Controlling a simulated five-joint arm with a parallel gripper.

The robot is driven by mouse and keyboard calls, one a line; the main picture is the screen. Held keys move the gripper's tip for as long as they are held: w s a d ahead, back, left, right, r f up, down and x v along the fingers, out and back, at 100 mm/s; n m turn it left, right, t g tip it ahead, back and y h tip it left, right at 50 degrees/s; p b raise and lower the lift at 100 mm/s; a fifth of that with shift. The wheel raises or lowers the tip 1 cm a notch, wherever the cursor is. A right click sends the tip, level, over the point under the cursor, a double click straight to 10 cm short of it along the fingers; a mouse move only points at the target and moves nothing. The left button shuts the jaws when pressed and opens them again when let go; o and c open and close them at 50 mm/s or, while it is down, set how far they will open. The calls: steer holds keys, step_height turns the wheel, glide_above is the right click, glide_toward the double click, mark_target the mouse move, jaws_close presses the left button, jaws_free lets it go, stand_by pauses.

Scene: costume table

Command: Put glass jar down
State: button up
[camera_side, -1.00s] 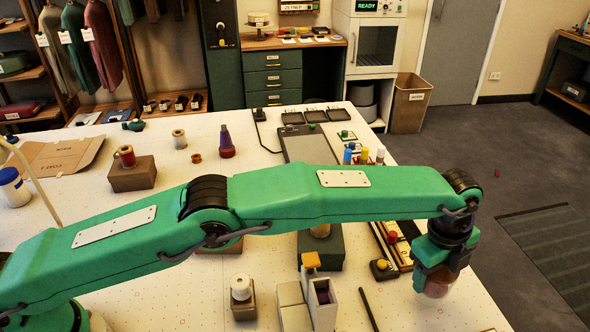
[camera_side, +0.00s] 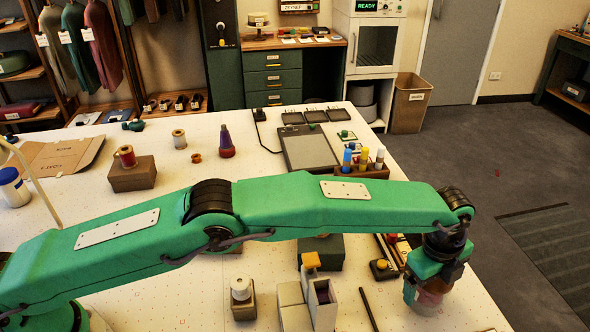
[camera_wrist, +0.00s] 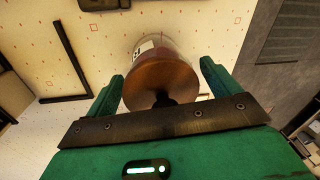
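The glass jar (camera_side: 431,299), clear with something reddish inside, is between the fingers of my gripper (camera_side: 424,286) at the right edge of the white table. In the wrist view, the jar's brown round lid (camera_wrist: 160,78) fills the space between my gripper's two green fingers (camera_wrist: 165,88), with clear glass and a pale label beyond it. My gripper is shut on the jar, which looks upright. The jar's base is close to the tabletop; I cannot tell whether it touches.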

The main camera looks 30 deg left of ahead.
steer(key=shift+r, duration=0.15)
step_height(320, 180, up, 12)
steer(key=s+a, duration=0.1)
stand_by(0.7)
steer(key=shift+s+a, duration=0.1)
stand_by(0.3)
steer(key=s+a+r+n+t, duration=0.1)
steer(key=a+r+n, duration=0.6)
steer(key=a, duration=0.7)
steer(key=s+a+r+n+t, duration=0.1)
steer(key=a+r+n, duration=0.4)
steer(key=a+r, duration=0.65)
steer(key=s+a+f+n+t, duration=0.1)
steer(key=s+a+n, duration=0.2)
steer(key=s+a, duration=0.4)
steer(key=s+a+f+n, duration=0.25)
steer(key=s+a, duration=0.25)
steer(key=a, duration=0.3)
steer(key=s+a+f+n+t+y, duration=0.1)
steer(key=s+a+f+n, duration=0.5)
steer(key=s, duration=0.5)
steer(key=shift+s+a+f+n, duration=0.15)
steer(key=shift+a+f+n, duration=0.25)
steer(key=shift+a+n, duration=0.2)
